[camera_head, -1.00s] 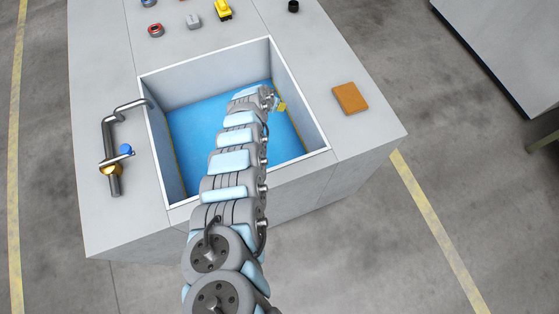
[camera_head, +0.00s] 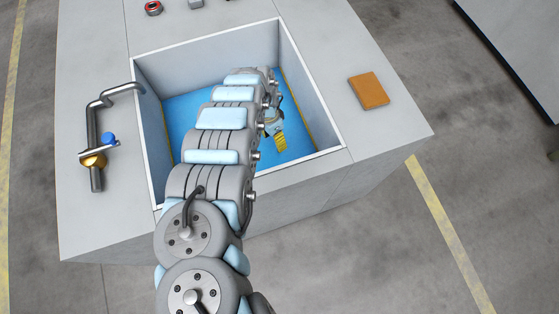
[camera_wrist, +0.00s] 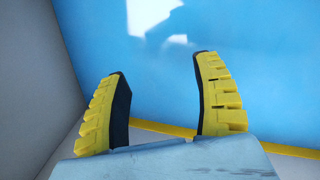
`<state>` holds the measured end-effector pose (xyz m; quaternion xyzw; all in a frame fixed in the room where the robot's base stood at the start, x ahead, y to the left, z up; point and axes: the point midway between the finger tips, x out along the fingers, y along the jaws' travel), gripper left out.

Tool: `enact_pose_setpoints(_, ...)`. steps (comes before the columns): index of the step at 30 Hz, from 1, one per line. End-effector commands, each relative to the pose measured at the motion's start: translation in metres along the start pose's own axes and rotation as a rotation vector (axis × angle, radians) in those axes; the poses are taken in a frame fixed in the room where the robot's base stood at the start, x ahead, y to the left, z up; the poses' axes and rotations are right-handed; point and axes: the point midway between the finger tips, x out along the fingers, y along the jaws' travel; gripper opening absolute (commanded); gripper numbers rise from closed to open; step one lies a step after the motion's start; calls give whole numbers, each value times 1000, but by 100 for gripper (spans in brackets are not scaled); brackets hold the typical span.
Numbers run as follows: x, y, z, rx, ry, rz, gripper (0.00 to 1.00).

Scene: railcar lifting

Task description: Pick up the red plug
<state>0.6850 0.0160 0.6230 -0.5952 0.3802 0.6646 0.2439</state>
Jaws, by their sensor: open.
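A small round red-and-grey ring-like piece (camera_head: 153,8) lies on the counter behind the basin, at the top edge of the head view. I cannot tell whether it is the red plug. No other red thing shows. My gripper (camera_wrist: 161,66) is open and empty in the wrist view, its two yellow fingers apart in front of the blue basin floor. In the head view the gripper (camera_head: 280,142) is down inside the basin, at its right side, far in front of the red piece. My arm hides part of the basin.
The rectangular basin (camera_head: 142,130) has pale walls and a blue floor. A bent metal pipe with a blue knob (camera_head: 108,139) stands on its left. An orange-brown block (camera_head: 369,91) lies on the right counter. A grey piece (camera_head: 196,3) is cut off at the top.

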Motion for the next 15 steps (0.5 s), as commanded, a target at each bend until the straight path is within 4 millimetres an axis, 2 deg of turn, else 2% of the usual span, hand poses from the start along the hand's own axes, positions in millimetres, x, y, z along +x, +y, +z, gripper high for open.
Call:
enact_pose_setpoints(1,13,0,-1,1,1,0,66)
enact_pose_setpoints(7,49,-1,-1,0,3,-1,66)
enact_pose_setpoints(12,70,-2,-1,0,3,-3,66)
enact_pose_setpoints(15,76,-1,-1,0,2,-3,66)
